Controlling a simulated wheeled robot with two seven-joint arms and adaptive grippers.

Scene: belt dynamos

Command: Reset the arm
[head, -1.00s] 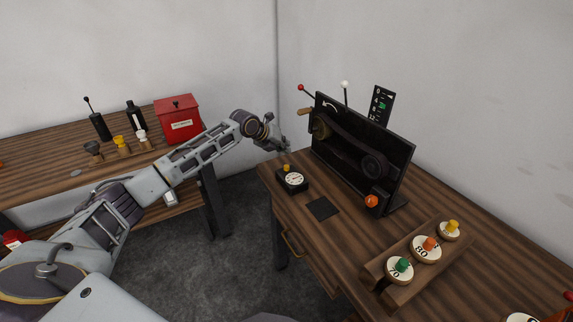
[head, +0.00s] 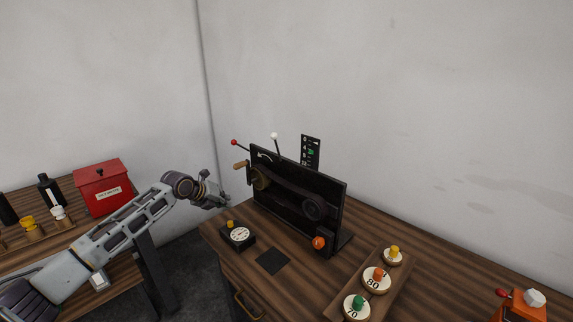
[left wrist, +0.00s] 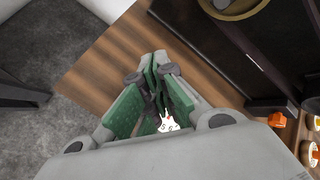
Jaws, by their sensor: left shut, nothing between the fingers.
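My left gripper (head: 222,200) is shut and empty. It hangs above the near left corner of the right-hand table, just left of the black belt machine (head: 325,190) and its wooden crank handle (head: 240,165). Below and right of it stands a small black box with a white dial (head: 240,234) and a yellow knob. In the left wrist view the green-padded fingers (left wrist: 154,62) meet at the tips, over the wooden tabletop (left wrist: 95,72). A bit of white dial (left wrist: 168,124) shows between the finger links. My right gripper is not in view.
A wooden rack (head: 393,287) holds several numbered white discs with coloured knobs. A dark square pad (head: 272,261) lies before the machine. An orange box (head: 525,306) stands at far right. A red box (head: 103,188) and bottles stand on the left table. A gap separates the tables.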

